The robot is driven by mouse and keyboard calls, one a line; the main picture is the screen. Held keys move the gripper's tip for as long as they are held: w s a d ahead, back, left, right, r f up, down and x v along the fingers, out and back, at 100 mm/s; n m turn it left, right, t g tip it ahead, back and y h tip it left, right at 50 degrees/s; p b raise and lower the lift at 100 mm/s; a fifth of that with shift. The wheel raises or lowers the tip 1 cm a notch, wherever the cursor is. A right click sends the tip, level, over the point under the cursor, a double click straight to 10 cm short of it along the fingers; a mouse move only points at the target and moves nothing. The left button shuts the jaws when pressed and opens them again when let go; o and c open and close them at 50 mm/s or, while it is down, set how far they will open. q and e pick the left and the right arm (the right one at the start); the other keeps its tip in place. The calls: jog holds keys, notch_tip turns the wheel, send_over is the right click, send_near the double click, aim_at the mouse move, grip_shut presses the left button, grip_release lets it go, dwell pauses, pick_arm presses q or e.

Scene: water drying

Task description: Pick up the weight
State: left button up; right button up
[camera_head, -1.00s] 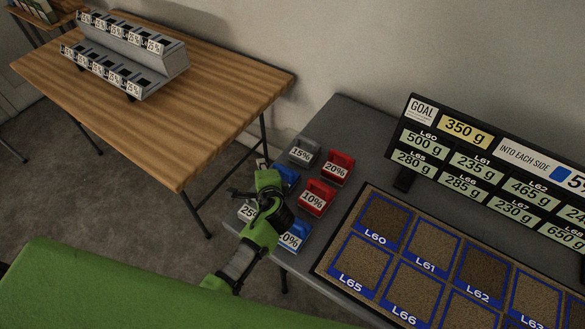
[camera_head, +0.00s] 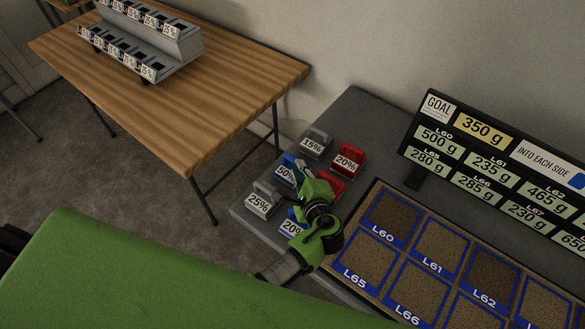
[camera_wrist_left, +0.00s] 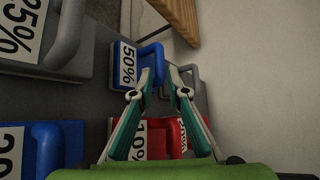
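Several labelled weights stand on the grey table's left end. They are a blue 50% weight (camera_head: 284,173), grey 15% (camera_head: 315,145) and 25% (camera_head: 261,202) weights, a red 20% weight (camera_head: 349,160) and a blue 20% weight (camera_head: 290,226). A red 10% weight (camera_wrist_left: 128,139) shows in the left wrist view, partly behind the fingers. My left gripper (camera_head: 302,168) is over the weights, its tips by the 50% weight. In the left wrist view its fingers (camera_wrist_left: 160,76) are apart, close to that weight's blue handle (camera_wrist_left: 150,52). I cannot tell whether they touch. My right gripper is not in view.
A tray of labelled compartments (camera_head: 379,187) lies right of the weights, with a goal display board (camera_head: 490,150) behind it. A wooden table (camera_head: 190,115) with a grey rack (camera_head: 150,45) stands at the left. A wall rises behind.

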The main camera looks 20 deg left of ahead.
aim_at(292, 167)
pick_arm(q)
jog(key=x, duration=0.5)
jog(key=shift+w+a+f, duration=0.1)
jog(key=shift+w+a, duration=0.05)
jog(key=shift+w, duration=0.1)
grip_shut()
